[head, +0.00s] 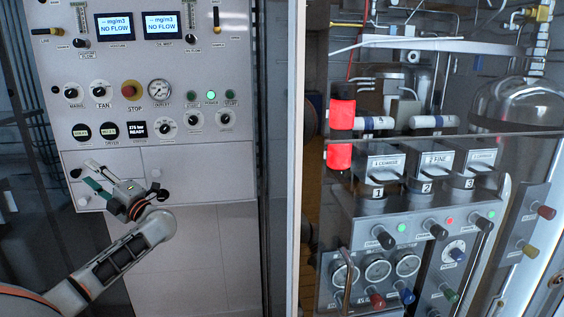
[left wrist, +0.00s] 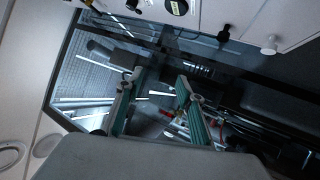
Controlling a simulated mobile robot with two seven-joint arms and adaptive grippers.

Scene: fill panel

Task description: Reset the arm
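My left arm (head: 110,262) reaches in from the lower left in the head view. Its left gripper (head: 90,178) is in front of the lower part of the grey control panel (head: 190,185), pointing up and to the left. In the left wrist view, the two green-lined fingers of the gripper (left wrist: 160,80) stand apart with nothing between them, so it is open and empty. Whether it touches the panel cannot be told. My right gripper is in neither view.
The control panel carries a red stop button (head: 130,90), a round gauge (head: 159,90) and two NO FLOW displays (head: 115,27). Right of a pale upright post (head: 284,150) stands a filter unit with several knobs, gauges (head: 378,268) and a red-lit cylinder (head: 341,115).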

